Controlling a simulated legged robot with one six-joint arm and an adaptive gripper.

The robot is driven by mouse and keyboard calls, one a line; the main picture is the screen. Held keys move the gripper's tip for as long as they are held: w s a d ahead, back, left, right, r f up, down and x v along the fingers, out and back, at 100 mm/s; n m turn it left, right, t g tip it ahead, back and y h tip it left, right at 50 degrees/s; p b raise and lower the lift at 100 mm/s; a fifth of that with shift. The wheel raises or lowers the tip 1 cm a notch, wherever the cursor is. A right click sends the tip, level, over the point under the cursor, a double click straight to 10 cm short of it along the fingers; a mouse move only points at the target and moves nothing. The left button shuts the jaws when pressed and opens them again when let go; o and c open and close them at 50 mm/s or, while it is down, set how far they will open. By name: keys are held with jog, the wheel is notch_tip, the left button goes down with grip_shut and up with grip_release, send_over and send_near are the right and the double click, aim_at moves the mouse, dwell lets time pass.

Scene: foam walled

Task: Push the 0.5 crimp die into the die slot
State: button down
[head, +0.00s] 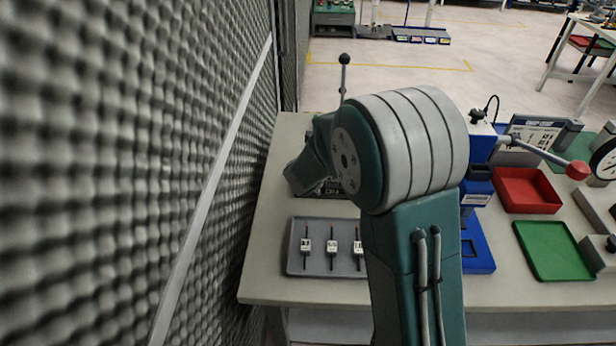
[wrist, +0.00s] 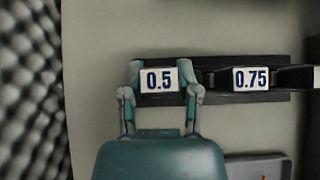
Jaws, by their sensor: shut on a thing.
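The 0.5 crimp die (wrist: 158,82), a block with a white label, sits at the left end of a dark rack (wrist: 222,98) in the wrist view. My gripper (wrist: 160,74) is shut on it, one finger at each side of the label. The die appears still at the rack; I cannot tell whether it is lifted. In the head view my arm hides the die and most of the rack. A blue press (head: 481,150) with a red-knobbed lever stands right of my arm. I cannot make out the die slot; my arm covers part of the press.
The 0.75 die (wrist: 252,79) is close on the right, with another dark block beyond it. A grey tray (head: 293,262) with several labelled pieces lies in front. A foam wall (head: 130,150) rises close on the left. Red (head: 527,190) and green (head: 555,250) trays lie right.

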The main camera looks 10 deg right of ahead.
jog(key=shift+r, duration=1.35)
jog(key=s+d+r, duration=0.1)
jog(key=s+r, duration=0.9)
jog(key=s, duration=0.4)
jog(key=shift+d+r, duration=0.15)
jog(key=shift+d, duration=0.1)
